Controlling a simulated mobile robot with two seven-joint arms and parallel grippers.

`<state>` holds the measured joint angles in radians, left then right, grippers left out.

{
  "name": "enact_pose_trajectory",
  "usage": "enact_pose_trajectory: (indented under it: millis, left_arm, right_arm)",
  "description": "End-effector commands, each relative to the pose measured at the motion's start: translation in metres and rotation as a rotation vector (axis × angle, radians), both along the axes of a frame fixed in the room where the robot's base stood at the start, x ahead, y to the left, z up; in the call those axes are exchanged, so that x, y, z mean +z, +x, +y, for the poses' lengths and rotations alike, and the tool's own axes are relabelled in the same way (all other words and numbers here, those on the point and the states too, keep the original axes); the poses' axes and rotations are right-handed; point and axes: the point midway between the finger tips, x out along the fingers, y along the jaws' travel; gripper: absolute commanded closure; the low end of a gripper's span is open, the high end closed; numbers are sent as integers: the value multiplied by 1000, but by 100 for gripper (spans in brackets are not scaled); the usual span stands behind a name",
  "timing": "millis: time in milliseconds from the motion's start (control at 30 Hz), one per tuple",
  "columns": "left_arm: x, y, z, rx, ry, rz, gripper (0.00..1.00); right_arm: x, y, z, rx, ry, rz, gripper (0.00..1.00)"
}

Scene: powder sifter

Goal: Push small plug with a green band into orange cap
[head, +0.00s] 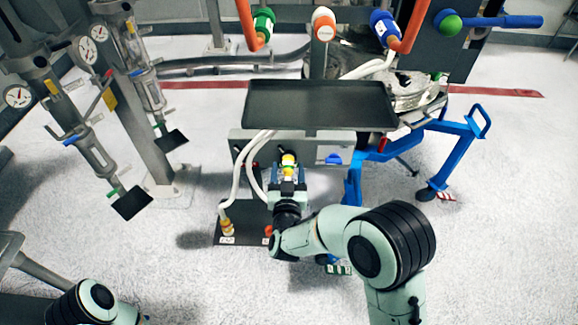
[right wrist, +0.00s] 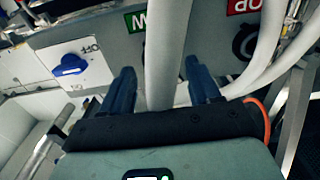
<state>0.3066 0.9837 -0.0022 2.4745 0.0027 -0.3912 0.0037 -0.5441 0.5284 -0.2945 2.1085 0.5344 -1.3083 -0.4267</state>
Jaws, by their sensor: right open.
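The right gripper's two dark blue fingers are apart. In the right wrist view, a white hose (right wrist: 167,50) runs down between the fingers of the right gripper (right wrist: 158,90); I cannot tell whether they touch it. An orange cap (head: 324,24) is at the top, between a green cap (head: 263,22) and a blue cap (head: 384,25). Part of my left arm shows at lower left; its gripper is out of frame.
A dark tray (head: 320,92) stands beyond the right gripper. A panel with a blue knob (right wrist: 69,65) is close ahead. White hoses (head: 243,170) hang toward a floor plate (head: 222,208) with a yellow fitting (head: 227,227). A blue frame (head: 445,140) stands at right.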

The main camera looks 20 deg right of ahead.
Motion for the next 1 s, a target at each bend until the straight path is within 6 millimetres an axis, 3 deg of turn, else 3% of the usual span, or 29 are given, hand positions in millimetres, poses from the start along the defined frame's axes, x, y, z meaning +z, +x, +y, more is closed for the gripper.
enact_pose_trajectory:
  millis: [233,1000]
  left_arm:
    - [-1,1,0,1,0,-2,57]
    - [-5,0,0,1,1,-2,57]
  right_arm:
    - [0,13,-4,-1,-1,1,38]
    - [0,13,-4,0,0,0,38]
